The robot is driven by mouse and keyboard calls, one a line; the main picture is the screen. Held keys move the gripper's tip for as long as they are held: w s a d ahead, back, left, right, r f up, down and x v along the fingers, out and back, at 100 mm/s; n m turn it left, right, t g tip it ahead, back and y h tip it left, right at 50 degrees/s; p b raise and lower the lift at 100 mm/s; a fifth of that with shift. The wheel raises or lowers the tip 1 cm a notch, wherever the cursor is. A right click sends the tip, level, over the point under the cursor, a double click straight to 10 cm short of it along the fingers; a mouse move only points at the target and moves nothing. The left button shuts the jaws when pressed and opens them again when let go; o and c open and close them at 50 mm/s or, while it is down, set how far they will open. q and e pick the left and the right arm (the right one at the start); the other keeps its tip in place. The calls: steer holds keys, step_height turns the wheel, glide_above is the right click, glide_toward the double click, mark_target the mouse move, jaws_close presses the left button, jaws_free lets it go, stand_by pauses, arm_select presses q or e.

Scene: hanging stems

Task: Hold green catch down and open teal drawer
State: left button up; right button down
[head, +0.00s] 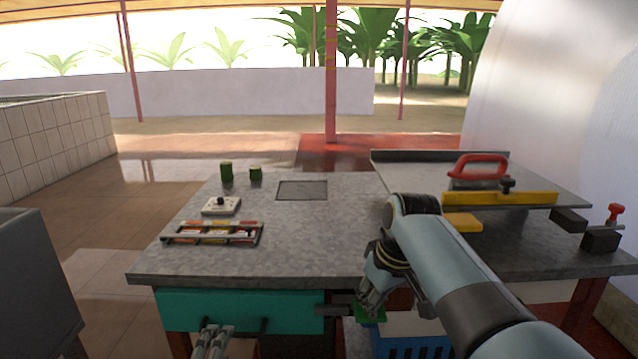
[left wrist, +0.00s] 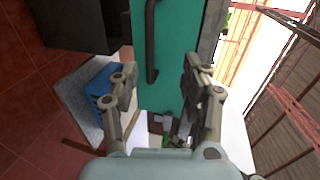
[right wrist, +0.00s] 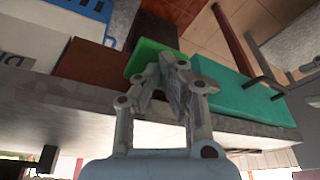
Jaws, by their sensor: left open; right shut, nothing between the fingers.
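The teal drawer (head: 190,308) sits under the left part of the counter, its front looking flush below the edge. Its dark bar handle (left wrist: 151,40) shows in the left wrist view. My left gripper (head: 212,338) is open in front of the drawer; its fingers are spread on either side of the handle's line, with nothing held. The green catch (right wrist: 148,52) is right of the drawer in the head view, partly hidden by my right gripper (head: 370,308). My right gripper is shut and empty, its fingertips at the catch. I cannot tell whether they press it down.
The counter (head: 310,245) holds a tray of coloured items (head: 213,233), a white block with a dark knob (head: 221,206) and two green cylinders. A red-handled tool (head: 478,168) stands at right. A blue crate (head: 425,348) sits below the counter near my right arm.

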steer(key=shift+r, duration=3.45)
steer(key=shift+f, duration=0.1)
